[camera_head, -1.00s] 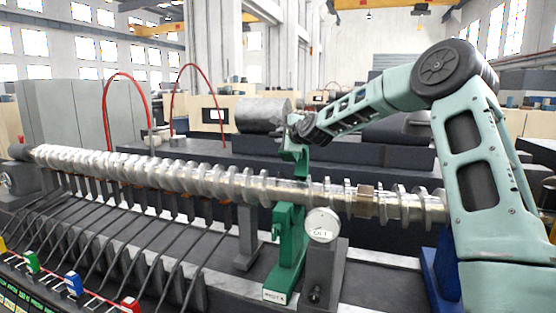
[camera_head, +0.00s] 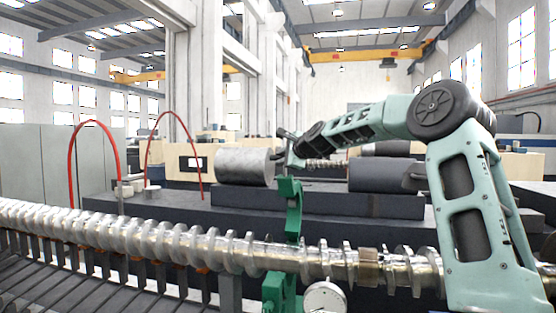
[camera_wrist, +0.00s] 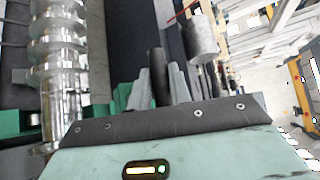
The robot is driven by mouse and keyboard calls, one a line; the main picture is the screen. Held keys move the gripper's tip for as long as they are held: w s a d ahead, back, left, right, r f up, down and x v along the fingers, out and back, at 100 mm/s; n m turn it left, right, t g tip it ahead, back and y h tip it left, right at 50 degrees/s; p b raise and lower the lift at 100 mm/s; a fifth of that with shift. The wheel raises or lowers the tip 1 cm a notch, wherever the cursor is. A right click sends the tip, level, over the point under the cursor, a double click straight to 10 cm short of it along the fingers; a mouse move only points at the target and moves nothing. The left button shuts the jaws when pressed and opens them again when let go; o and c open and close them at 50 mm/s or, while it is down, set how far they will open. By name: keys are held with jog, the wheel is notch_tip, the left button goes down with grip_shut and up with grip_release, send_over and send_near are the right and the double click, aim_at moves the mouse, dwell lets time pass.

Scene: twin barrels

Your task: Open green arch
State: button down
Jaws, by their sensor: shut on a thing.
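The green arch (camera_head: 293,211) stands up behind the long metal shaft in the head view, its upper part raised above the shaft. Its lower green part (camera_head: 280,291) shows below the shaft. My gripper (camera_head: 290,163) is at the top end of the arch, small and partly hidden by my arm. In the wrist view the dark fingers of my gripper (camera_wrist: 168,88) are close together, with green parts of the arch (camera_wrist: 123,94) beside them. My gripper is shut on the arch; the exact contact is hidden.
The ridged metal shaft (camera_head: 200,243) runs across the front. A round dial gauge (camera_head: 325,298) stands right of the arch base. A grey cylinder (camera_head: 243,166) and a dark cylinder (camera_head: 380,174) lie behind. Red hoses (camera_head: 118,165) curve up at the left.

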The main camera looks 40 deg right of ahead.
jog(key=shift+s+d+f, duration=0.2)
jog(key=shift+d+f, duration=0.4)
jog(key=shift+f, duration=0.05)
jog(key=c, duration=1.3)
grip_release()
jog(key=shift+d, duration=0.1)
jog(key=shift+r, duration=0.15)
jog(key=b+v, duration=1.2)
jog(key=v, duration=0.5)
jog(key=shift+a, duration=0.3)
jog(key=shift+r, duration=0.15)
